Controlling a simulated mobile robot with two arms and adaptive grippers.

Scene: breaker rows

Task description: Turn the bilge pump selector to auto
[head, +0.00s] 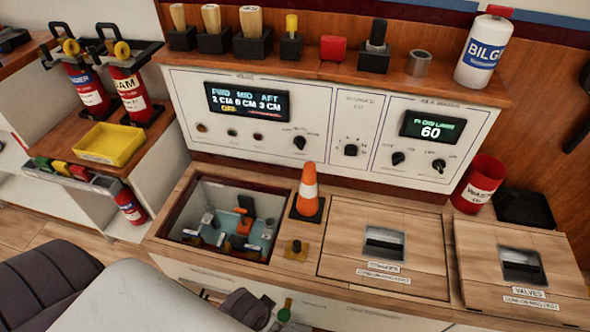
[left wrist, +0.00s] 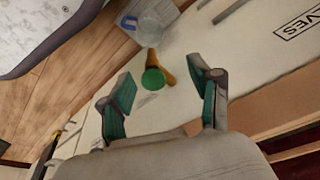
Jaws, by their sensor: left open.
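The bilge panel (head: 245,125) has a lit display reading FWD, MID and AFT levels with a yellow line below. A black selector knob (head: 299,142) sits at the panel's lower right; its setting is too small to read. My left gripper (head: 270,311) is low at the bottom of the head view, in front of the counter and well below the knob, partly cut off. In the left wrist view my left gripper (left wrist: 163,76) is open and its green-padded fingers are apart, with nothing held. My right gripper is not in view.
An orange cone (head: 308,192) stands on the counter below the knob, beside an open hatch (head: 178,215). More knobs (head: 351,150) sit to the right. Wooden lids fill the right counter.

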